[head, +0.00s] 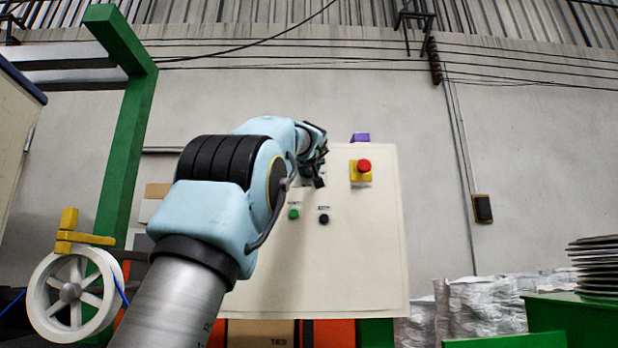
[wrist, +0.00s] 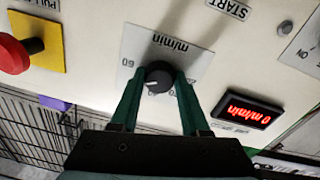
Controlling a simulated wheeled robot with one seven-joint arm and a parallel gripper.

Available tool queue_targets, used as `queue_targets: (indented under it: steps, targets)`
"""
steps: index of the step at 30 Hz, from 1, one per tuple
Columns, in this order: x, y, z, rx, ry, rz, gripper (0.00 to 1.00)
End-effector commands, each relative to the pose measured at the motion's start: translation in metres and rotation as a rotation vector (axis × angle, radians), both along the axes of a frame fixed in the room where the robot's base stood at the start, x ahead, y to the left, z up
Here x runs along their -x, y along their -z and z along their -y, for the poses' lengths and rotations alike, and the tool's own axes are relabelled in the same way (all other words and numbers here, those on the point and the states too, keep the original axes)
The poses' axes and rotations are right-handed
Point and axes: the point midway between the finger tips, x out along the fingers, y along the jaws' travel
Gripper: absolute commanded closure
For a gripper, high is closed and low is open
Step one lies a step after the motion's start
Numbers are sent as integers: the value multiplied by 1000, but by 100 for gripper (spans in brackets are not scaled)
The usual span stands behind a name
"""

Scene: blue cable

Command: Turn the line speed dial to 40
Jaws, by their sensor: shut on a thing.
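The line speed dial (wrist: 157,74) is a dark round knob on a grey scale plate (wrist: 196,56) marked m/min, with 60 legible at its left. My gripper (wrist: 160,84) is shut on the dial, one green finger on each side of it. The fingers hide part of the scale, and I cannot read the knob's pointer setting for sure. A red lit display (wrist: 248,112), upside down in the wrist view, reads 0 m/min. In the head view my gripper (head: 315,168) is at the upper part of the cream control panel (head: 355,255) and hides the dial.
A red emergency stop button (head: 364,165) on a yellow plate is right of my gripper in the head view. A green button (head: 293,214) and a black button (head: 324,219) are below it. A purple block (head: 360,137) sits at the panel's top edge.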

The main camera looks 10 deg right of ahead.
Motion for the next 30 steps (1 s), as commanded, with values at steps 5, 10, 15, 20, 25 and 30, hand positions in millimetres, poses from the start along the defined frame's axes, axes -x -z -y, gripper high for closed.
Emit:
queue_targets:
  steps: [5, 10, 15, 20, 25, 30]
  targets:
    - [0, 3, 1, 163, 1, -30, 100]
    - [0, 2, 1, 323, 1, -60, 100]
    - [0, 2, 1, 481, 0, -91, 100]
    - [0, 2, 1, 629, 1, -117, 100]
    - [0, 2, 1, 776, 0, -147, 100]
    - [0, 1, 1, 899, 0, -169, 100]
